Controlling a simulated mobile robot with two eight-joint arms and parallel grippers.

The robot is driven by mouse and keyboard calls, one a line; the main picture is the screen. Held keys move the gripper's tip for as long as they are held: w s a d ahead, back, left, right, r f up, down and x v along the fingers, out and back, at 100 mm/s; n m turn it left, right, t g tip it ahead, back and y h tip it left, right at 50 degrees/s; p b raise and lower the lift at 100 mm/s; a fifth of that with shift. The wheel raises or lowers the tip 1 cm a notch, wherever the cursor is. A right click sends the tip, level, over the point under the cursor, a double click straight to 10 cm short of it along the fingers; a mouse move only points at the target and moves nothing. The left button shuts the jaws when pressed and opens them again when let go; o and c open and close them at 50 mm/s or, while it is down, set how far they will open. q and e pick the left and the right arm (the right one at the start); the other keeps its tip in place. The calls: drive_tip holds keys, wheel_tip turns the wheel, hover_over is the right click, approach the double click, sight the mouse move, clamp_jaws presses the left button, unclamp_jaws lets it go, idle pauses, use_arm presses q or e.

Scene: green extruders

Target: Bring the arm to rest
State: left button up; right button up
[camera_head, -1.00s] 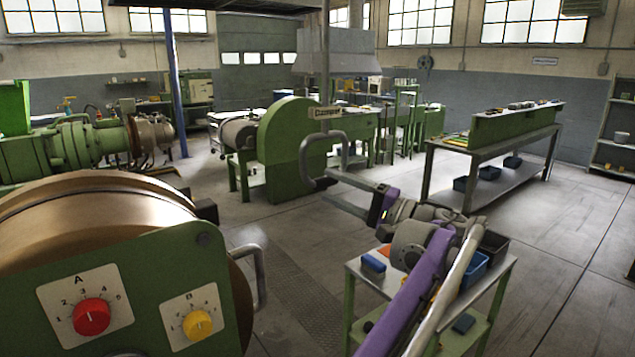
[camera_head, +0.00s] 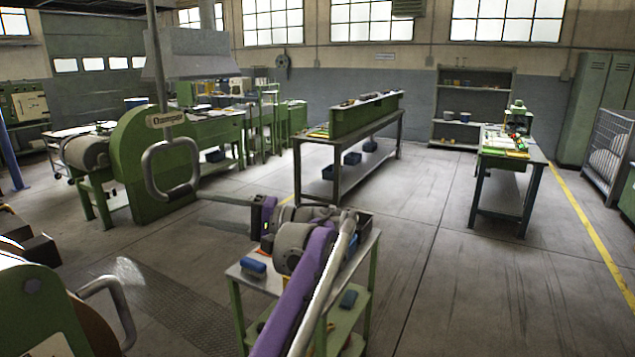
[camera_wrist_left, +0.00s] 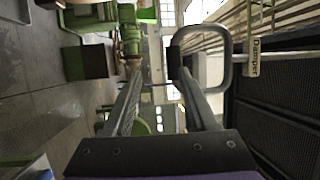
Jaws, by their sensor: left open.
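My left arm comes up from the bottom middle of the head view, with a purple link. Its gripper (camera_head: 203,196) points left toward a grey loop handle (camera_head: 148,172) hanging on a rod below a "Damper" sign (camera_head: 165,119). The loop handle (camera_wrist_left: 231,70) shows there around the right fingertip's end; contact cannot be told. My right gripper is not in view.
A small green-legged cart (camera_head: 240,272) stands below my left arm, with a blue item (camera_head: 253,267) on top. A green machine (camera_head: 135,165) is behind the handle. A long workbench (camera_head: 312,165) stands beyond. Open floor (camera_head: 440,260) lies to the right.

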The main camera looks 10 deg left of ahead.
use_arm(q)
drive_tip(key=s+a+f+m+t+h, duration=0.1)
drive_tip(key=s+a+f+h, duration=0.1)
drive_tip(key=s+f+h, duration=0.55)
drive_tip(key=s+a+f+m+t+h, duration=0.15)
drive_tip(key=s+f, duration=0.35)
drive_tip(key=f, duration=0.5)
drive_tip(key=s+d+f+n+t+h+p, duration=0.1)
drive_tip(key=s+d+f+h, duration=0.4)
drive_tip(key=s+f, duration=0.3)
drive_tip(key=s+d+f+n+t+h+p, duration=0.1)
drive_tip(key=s+d+f+t+h, duration=0.1)
drive_tip(key=s+d+f+h, duration=0.3)
drive_tip(key=s+d+f, duration=0.1)
drive_tip(key=s+f, duration=0.2)
drive_tip(key=f, duration=0.4)
drive_tip(key=shift+d+f, duration=0.4)
drive_tip(key=shift+s, duration=0.1)
drive_tip(key=shift+c, duration=0.5)
drive_tip(key=shift+a, duration=0.1)
